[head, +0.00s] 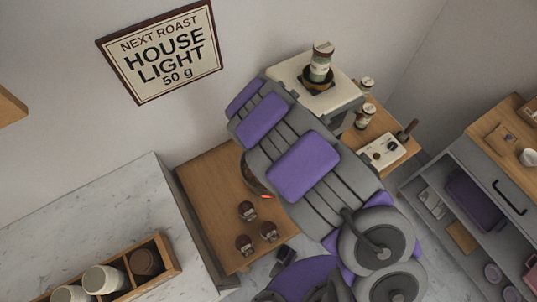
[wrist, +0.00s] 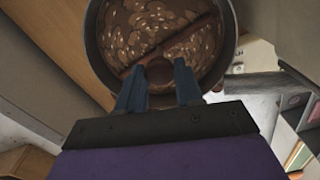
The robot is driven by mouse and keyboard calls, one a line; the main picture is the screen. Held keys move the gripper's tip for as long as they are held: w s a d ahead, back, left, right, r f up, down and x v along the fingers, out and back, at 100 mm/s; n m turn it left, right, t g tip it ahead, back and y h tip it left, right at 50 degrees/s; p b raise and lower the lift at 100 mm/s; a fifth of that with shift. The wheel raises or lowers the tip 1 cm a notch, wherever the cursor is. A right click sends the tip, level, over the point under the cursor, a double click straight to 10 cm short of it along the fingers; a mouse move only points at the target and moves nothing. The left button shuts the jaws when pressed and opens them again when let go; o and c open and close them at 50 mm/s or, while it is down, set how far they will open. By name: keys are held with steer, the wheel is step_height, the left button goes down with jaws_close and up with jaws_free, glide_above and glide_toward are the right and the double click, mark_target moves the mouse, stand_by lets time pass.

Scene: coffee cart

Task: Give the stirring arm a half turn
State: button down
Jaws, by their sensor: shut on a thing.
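In the wrist view a round dark pan (wrist: 96,48) holds brown coffee beans with pale flecks. The stirring arm (wrist: 180,38), a reddish-brown bar, lies slantwise across the beans from lower left to upper right. My gripper (wrist: 156,72) reaches over the pan's near rim, with its blue fingers around a brown upright part of the stirring arm near the bar's lower-left end. It is shut on that part; the exact contact is partly hidden by the fingers. In the head view my arm hides my gripper and most of the pan (head: 252,178); only its left edge shows.
A cream machine (head: 335,92) with a labelled container (head: 320,60) stands behind my arm. A white control box (head: 382,150) is at right. A sign (head: 162,50) reads "HOUSE LIGHT 50 g".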

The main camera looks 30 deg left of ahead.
steer(key=shift+w+a+r, duration=0.1)
steer(key=c, duration=0.7)
jaws_free()
steer(key=shift+a, duration=0.1)
steer(key=shift+c, duration=0.2)
steer(key=shift+d+r, duration=0.2)
steer(key=shift+r, duration=0.15)
step_height(320, 180, up, 16)
steer(key=shift+a+r+p, duration=0.15)
steer(key=shift+a+p, duration=0.05)
steer(key=shift+p, duration=0.25)
